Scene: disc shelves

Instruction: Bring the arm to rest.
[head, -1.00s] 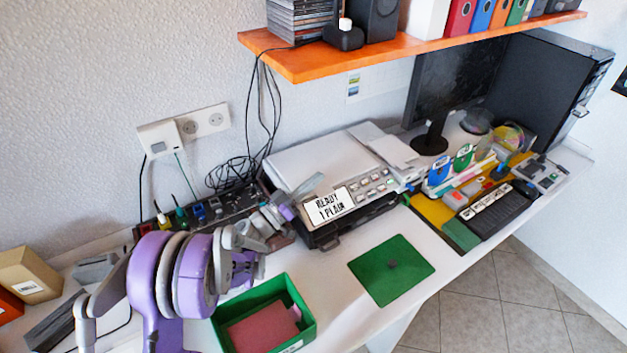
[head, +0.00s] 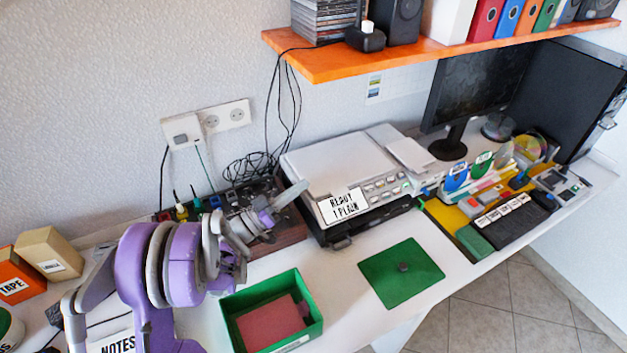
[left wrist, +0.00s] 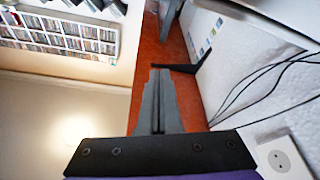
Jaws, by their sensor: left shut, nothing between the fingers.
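My left arm, purple and grey, comes in from the lower left in the head view. Its gripper (head: 290,196) is raised over the back of the desk, just left of the printer (head: 345,175), and looks empty. In the left wrist view the grey fingers (left wrist: 158,98) are together with nothing between them. They point up towards the underside of the orange shelf (left wrist: 195,85). My right gripper is in neither view.
The orange shelf (head: 340,66) overhangs the back of the desk. A green bin (head: 318,322) with a pink item stands in front of the arm. A green mat (head: 385,285) lies right of it. Loose cables hang on the wall. Boxes (head: 50,254) stand at far left.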

